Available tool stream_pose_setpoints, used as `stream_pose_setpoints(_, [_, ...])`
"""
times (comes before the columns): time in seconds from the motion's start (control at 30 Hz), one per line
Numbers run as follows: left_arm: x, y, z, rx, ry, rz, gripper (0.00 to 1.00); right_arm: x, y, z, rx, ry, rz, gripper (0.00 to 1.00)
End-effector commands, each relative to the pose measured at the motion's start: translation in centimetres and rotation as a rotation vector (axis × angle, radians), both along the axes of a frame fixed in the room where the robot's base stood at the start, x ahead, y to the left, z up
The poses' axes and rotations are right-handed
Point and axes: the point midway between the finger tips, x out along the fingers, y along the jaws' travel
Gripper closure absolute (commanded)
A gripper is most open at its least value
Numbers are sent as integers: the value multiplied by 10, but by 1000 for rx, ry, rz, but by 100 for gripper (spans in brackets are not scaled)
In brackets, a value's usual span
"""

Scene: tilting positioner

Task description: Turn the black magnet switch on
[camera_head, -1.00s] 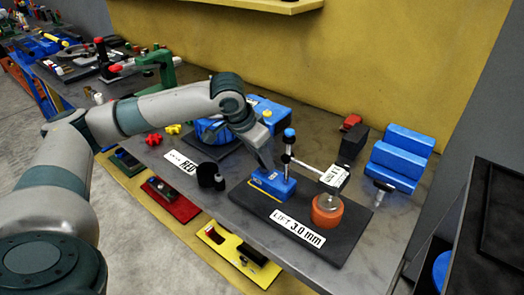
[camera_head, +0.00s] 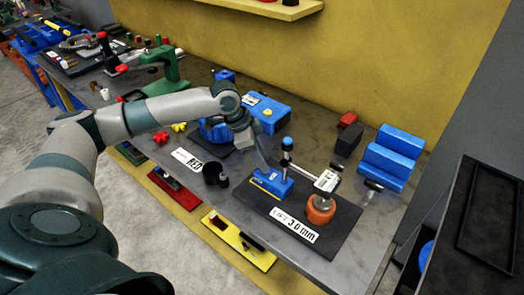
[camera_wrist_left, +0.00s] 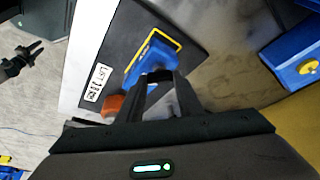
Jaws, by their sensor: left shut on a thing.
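The blue magnet base (camera_head: 272,184) with a yellow-edged face stands on a dark plate (camera_head: 335,240), carrying a post with a blue knob (camera_head: 287,143) and an arm towards an orange round piece (camera_head: 320,209). My left gripper (camera_head: 263,166) reaches down to the base's back end. In the left wrist view its fingertips (camera_wrist_left: 158,78) are close together at the end of the blue base (camera_wrist_left: 152,60). The gripper is shut at the black magnet switch, which the fingers hide; its turn position cannot be seen. My right gripper is not in view.
A "LIFT 3.0 mm" label (camera_head: 294,224) lies on the plate. A black cup (camera_head: 211,173) stands left of it. A blue stepped block (camera_head: 391,158) and a dark block (camera_head: 349,139) stand behind right. The bench front right is clear.

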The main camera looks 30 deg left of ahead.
Motion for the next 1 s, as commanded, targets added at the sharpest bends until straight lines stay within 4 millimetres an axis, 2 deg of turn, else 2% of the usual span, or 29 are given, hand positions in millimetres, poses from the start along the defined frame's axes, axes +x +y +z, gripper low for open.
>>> stream_pose_setpoints(0.03, [0, 0, 5, -2, 4, -40, 90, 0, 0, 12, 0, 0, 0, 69])
stream_pose_setpoints(0.3, [3, 0, 3, -4, 2, -296, 90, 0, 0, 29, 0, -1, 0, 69])
stream_pose_setpoints(0.7, [6, 1, 1, -3, -1, -636, 90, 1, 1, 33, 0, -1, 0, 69])
stream_pose_setpoints(1.0, [6, 1, 0, -1, -1, -762, 90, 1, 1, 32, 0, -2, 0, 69])
